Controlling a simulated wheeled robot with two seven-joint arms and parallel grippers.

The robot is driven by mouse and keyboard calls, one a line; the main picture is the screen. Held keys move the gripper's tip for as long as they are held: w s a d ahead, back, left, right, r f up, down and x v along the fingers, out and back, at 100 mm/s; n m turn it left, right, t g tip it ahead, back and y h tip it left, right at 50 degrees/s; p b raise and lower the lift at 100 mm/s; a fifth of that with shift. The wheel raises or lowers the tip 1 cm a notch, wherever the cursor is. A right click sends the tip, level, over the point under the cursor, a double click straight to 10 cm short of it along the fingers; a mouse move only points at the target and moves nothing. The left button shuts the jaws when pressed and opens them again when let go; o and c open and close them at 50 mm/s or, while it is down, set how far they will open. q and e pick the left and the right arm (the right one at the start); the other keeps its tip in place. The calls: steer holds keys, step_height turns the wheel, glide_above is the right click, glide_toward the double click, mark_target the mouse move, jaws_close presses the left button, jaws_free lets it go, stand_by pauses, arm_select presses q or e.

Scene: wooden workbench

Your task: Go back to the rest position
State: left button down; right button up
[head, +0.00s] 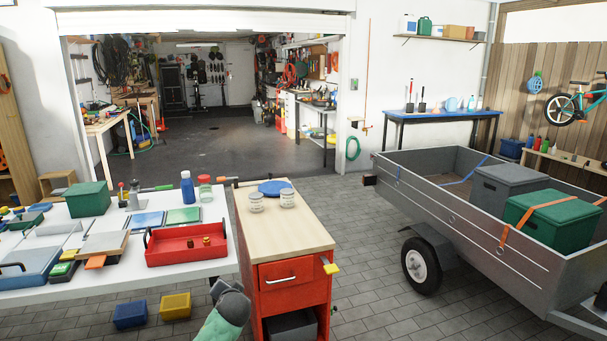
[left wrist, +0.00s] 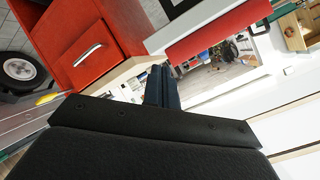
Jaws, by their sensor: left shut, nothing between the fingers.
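My left gripper (left wrist: 163,75) shows in the left wrist view with its dark fingers together and nothing between them. It points toward the gap between the red drawer cabinet (left wrist: 75,30) and the red tray (left wrist: 215,38), apart from both as far as I can see. In the head view, a grey and green part of my arm (head: 224,316) reaches in at the bottom, left of the cabinet; the fingers cannot be made out there. My right gripper is in neither view.
The white table (head: 120,285) at left holds a red tray (head: 187,257), a green box (head: 88,199) and bottles. The wooden-topped cabinet (head: 290,226) stands beside it, with two jars on top. A grey trailer (head: 470,229) stands right. Paved floor (head: 370,290) between cabinet and trailer is clear.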

arm_select(q)
steer(key=s+d+f+n+g+h, duration=0.1)
steer(key=s+d+f+g+h, duration=0.15)
steer(key=s, duration=0.95)
steer(key=s+d+f+g+h+p, duration=0.1)
steer(key=s+d+g, duration=0.15)
steer(key=s, duration=0.95)
steer(key=s+d+f+n+g+h, duration=0.1)
steer(key=s+d+f+h, duration=0.15)
steer(key=s, duration=0.85)
steer(key=s+f+g, duration=0.2)
steer(key=s+f, duration=0.2)
steer(key=s, duration=0.5)
steer(key=s+d+f+n+g+p, duration=0.1)
steer(key=s+f, duration=0.3)
steer(key=s, duration=0.6)
steer(key=shift+s+d+f+g, duration=0.15)
steer(key=shift+d+g, duration=0.05)
steer(key=shift+g, duration=0.3)
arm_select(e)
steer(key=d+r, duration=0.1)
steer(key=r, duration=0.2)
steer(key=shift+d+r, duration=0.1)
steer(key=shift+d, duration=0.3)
